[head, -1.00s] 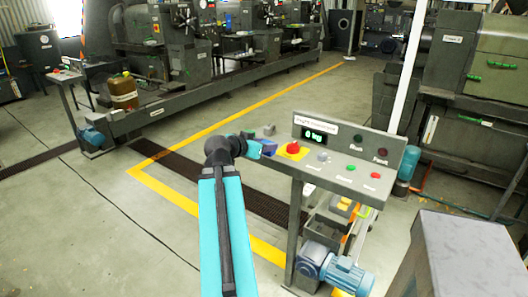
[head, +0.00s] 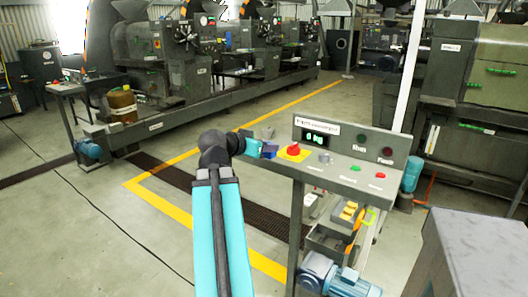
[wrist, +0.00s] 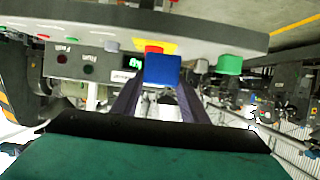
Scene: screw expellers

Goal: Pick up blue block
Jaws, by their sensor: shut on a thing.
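The blue block (wrist: 162,69) sits between the two dark fingers of my gripper (wrist: 160,86) in the wrist view. The fingers are shut on it. In the head view the blue block (head: 270,152) is small and partly hidden by my gripper (head: 262,150), which reaches it from the left. The block is at the left end of the grey control panel. Whether its underside touches the panel cannot be told.
The control panel (head: 345,170) carries a red button (head: 293,149) on a yellow base, close to the block's right. A blue motor (head: 350,283) sits below. A grey box-like surface (head: 475,250) stands at right. Open floor (head: 120,230) lies left.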

